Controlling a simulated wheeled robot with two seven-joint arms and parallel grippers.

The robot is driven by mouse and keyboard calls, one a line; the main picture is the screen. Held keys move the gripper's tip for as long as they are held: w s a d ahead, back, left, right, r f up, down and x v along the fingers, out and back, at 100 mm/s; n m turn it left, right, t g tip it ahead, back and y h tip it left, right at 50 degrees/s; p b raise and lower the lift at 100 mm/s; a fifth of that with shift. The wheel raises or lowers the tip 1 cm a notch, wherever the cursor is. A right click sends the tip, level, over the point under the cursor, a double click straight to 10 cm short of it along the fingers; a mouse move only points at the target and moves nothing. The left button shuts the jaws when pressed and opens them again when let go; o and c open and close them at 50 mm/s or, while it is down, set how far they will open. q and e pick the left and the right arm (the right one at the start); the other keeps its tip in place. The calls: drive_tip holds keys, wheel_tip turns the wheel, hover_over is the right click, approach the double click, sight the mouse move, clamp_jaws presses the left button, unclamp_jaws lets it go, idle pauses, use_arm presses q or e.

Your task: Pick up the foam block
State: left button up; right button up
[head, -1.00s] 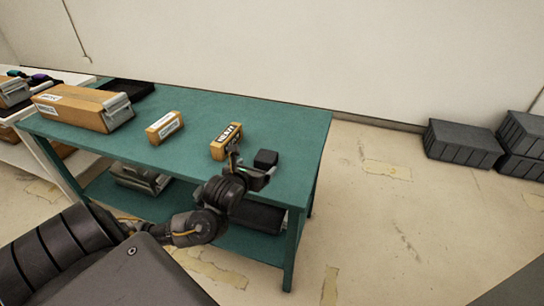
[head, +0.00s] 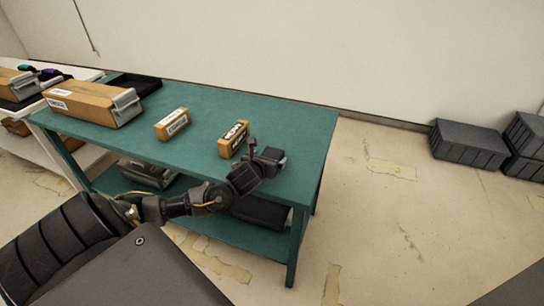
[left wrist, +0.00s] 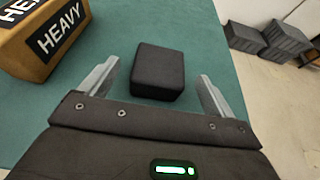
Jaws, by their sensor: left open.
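The foam block (left wrist: 158,70) is a small dark grey block on the green table (head: 195,95). In the left wrist view it lies just ahead of and between the two fingers of my left gripper (left wrist: 155,88). The fingers are spread on either side and do not touch it. In the head view my left gripper (head: 262,150) is over the table's near right part, and the foam block (head: 272,154) shows only partly beside it. My right gripper is not in view.
A brown box marked HEAVY (left wrist: 40,38) stands close to the left finger; it also shows in the head view (head: 233,139). A smaller labelled box (head: 171,124) and a long box (head: 92,102) stand further left. Dark crates (head: 468,143) sit on the floor at right.

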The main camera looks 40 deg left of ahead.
use_arm(q)
drive_tip(key=shift+w+a+f, duration=0.15)
drive_tip(key=shift+w+a, duration=0.05)
drive_tip(key=shift+w, duration=0.35)
drive_tip(key=shift+w+a+f, duration=0.1)
drive_tip(key=shift+w+f, duration=0.1)
drive_tip(key=c, duration=1)
drive_tip(key=shift+c, duration=0.3)
drive_tip(key=shift+w+r, duration=0.1)
drive_tip(key=shift+r, duration=0.25)
wheel_tip(320, 180, up, 2)
drive_tip(key=shift+r, duration=0.1)
drive_tip(key=s+r, duration=1)
drive_tip(key=s, duration=0.4)
drive_tip(key=shift+a, duration=0.15)
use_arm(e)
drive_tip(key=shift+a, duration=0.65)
